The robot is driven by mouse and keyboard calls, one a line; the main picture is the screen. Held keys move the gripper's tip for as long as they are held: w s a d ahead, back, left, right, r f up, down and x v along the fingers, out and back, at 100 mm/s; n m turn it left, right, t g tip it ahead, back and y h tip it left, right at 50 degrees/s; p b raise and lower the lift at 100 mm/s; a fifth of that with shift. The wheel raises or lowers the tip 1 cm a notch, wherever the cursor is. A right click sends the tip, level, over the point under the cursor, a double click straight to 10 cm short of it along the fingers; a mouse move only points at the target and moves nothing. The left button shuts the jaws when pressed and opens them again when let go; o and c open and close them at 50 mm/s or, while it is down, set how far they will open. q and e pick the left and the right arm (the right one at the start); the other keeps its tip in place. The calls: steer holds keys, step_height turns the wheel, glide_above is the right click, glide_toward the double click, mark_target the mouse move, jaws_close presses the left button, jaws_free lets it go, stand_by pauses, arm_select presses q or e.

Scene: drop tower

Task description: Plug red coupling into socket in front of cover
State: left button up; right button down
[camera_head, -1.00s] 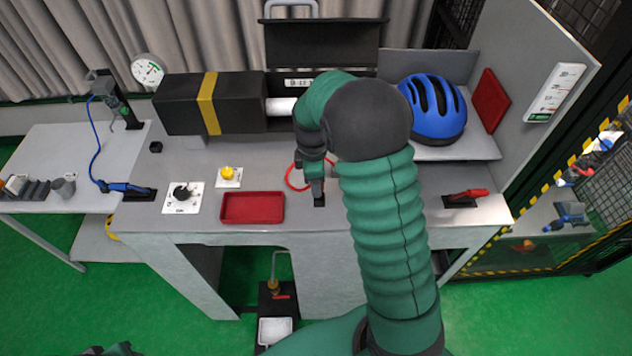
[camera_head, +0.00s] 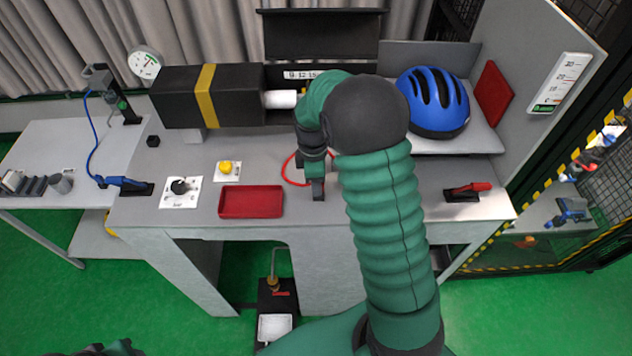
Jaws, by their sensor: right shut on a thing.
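My right gripper (camera_head: 316,178) points down over the front of the grey bench, left of my green forearm. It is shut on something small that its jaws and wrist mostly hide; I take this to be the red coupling. A thin red hose (camera_head: 290,170) loops out to the left beside the jaws. The black cover (camera_head: 322,35) stands open at the back of the bench. I cannot make out the socket in front of it; my arm blocks part of that area. Only a dark green bit of my left arm shows at the bottom left edge, without its jaws.
A black cylinder housing (camera_head: 235,97) with a yellow band stands at the back left. A red tray (camera_head: 251,202), a dial plate (camera_head: 181,192) and a yellow button (camera_head: 226,168) lie left of the gripper. A blue helmet (camera_head: 434,103) and a red-handled tool (camera_head: 467,190) are at right.

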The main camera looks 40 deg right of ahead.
steer(key=shift+s+a+f, duration=0.1)
steer(key=shift+a+f, duration=0.05)
steer(key=shift+f, duration=0.15)
stand_by(0.4)
steer(key=c, duration=1.2)
jaws_free()
steer(key=shift+f, duration=0.2)
steer(key=shift+s, duration=0.15)
steer(key=shift+r, duration=0.2)
step_height(320, 180, up, 17)
steer(key=w+b, duration=0.1)
steer(key=b, duration=0.2)
steer(key=shift+w, duration=0.15)
